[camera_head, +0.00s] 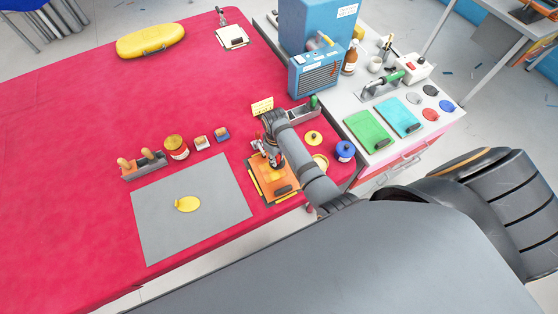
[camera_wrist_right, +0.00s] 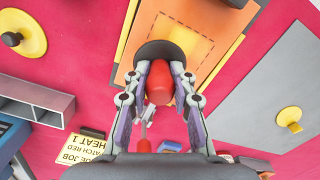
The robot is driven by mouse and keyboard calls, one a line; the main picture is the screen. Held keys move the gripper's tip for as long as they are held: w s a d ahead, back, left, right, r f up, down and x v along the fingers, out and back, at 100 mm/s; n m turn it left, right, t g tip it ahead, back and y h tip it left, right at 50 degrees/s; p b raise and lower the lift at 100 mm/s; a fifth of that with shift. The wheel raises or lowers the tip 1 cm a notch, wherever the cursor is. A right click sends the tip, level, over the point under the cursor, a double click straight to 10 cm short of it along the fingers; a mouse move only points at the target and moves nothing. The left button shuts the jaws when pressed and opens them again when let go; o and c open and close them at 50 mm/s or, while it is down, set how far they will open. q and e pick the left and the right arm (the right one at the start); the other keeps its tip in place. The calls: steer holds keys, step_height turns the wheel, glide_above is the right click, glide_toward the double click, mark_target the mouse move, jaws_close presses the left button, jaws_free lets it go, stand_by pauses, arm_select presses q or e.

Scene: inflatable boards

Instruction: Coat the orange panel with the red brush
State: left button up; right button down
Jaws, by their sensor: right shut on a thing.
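The orange panel (camera_head: 267,187) lies on the red tabletop near its right end, partly hidden by my right arm. It also shows in the right wrist view (camera_wrist_right: 131,48), with a lighter orange patch on it. My right gripper (camera_head: 270,152) is over the far part of the panel. In the right wrist view its fingers (camera_wrist_right: 164,85) are shut around the red brush (camera_wrist_right: 159,82), whose rounded red handle shows between them. A dark oval part sits at the fingertips over the panel; I cannot tell whether it touches the surface. My left gripper is not in view.
A grey mat (camera_head: 222,217) with a yellow blob lies left of the panel. Jars and small boxes (camera_head: 177,147) stand behind the mat. A grey open tray (camera_head: 303,112), yellow lid (camera_head: 313,137) and blue jar (camera_head: 345,151) are near the right end. The table's left part is mostly clear.

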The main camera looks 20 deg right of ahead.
steer(key=shift+w, duration=0.7)
steer(key=shift+w+f+b, duration=0.1)
steer(key=shift+w+b, duration=0.5)
steer(key=shift+w, duration=1)
steer(key=shift+s, duration=0.1)
step_height(320, 180, up, 6)
steer(key=p, duration=0.2)
